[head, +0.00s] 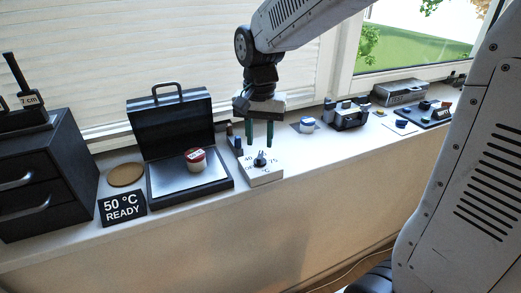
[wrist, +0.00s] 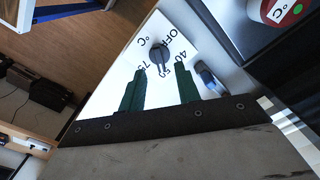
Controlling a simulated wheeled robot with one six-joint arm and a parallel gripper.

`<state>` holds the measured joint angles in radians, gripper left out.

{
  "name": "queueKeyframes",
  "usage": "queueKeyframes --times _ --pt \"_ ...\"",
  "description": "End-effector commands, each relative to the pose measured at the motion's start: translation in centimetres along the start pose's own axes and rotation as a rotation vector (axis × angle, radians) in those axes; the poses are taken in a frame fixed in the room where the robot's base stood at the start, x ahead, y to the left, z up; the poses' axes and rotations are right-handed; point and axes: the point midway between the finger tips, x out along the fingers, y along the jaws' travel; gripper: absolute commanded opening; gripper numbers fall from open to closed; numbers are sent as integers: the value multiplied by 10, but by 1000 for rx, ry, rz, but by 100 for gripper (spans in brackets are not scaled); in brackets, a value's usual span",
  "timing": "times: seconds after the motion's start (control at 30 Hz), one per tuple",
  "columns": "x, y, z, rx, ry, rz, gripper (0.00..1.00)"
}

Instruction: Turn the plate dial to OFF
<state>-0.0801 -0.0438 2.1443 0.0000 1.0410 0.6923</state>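The plate dial is a dark round knob (head: 261,161) on a white sloped box (head: 262,176) marked OFF, 40, 75 and °C. It also shows in the wrist view as the knob (wrist: 159,56), with the OFF mark at its upper right and numbers below it. The knob's exact pointing is hard to make out. My gripper (head: 260,145) is open and empty, pointing down just above the dial. In the wrist view its two green fingers (wrist: 161,72) stand apart, with the knob in line with the gap between them.
A hot plate (head: 168,187) with an upright black lid carries a small red-lidded jar (head: 196,160). A sign (head: 122,208) reads 50 °C READY. A cork disc (head: 126,175) and black drawers (head: 40,170) stand left; a blue-rimmed jar (head: 307,125) and devices stand right.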

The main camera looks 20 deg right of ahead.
Motion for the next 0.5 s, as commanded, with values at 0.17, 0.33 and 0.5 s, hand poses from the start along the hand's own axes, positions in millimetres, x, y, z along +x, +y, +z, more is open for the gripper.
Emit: queueKeyframes --times 0.17,0.33,0.5 --pt "28 1 0 -1 -2 2 33" --pt "41 1 0 -1 -1 0 33" --pt "44 1 0 -1 0 0 33"
